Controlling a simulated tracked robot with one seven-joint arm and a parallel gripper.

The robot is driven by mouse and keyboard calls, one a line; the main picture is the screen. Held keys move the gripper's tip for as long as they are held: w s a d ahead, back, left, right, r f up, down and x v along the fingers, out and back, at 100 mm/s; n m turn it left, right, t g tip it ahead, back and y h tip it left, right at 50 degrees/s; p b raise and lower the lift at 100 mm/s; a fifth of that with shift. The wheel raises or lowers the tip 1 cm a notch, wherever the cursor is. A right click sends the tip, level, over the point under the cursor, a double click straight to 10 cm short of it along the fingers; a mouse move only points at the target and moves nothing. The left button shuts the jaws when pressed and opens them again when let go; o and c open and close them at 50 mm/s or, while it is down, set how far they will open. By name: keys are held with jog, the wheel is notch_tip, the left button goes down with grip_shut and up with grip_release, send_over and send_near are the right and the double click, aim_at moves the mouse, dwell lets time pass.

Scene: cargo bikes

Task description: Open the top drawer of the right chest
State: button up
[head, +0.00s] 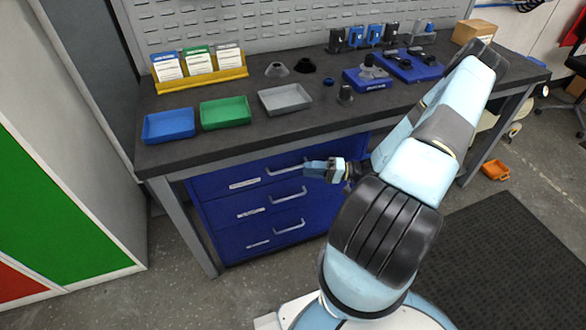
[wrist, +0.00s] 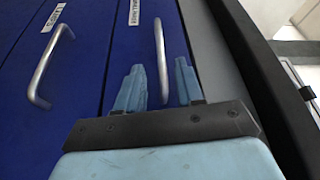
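A blue chest (head: 222,211) with three drawers stands under the workbench. It is the only chest I can make out; my arm hides the area to its right. The top drawer (head: 215,185) has a silver bar handle (head: 284,169) and a white label, and looks shut. My gripper (head: 311,168) is at the right end of this handle. In the wrist view, the fingers of my gripper (wrist: 159,68) are apart, one on each side of the top handle (wrist: 159,38), with a visible gap to both. How deep the bar sits between them is unclear.
The dark workbench (head: 240,142) overhangs the chest, its front edge close above the top drawer. Blue, green and grey trays stand on it. The middle drawer's handle (wrist: 42,72) is left in the wrist view. An orange bin (head: 495,170) lies on the floor at right.

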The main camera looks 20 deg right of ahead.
aim_at(294, 167)
jog(key=shift+x, duration=3.15)
jog(key=shift+c, duration=0.2)
grip_shut()
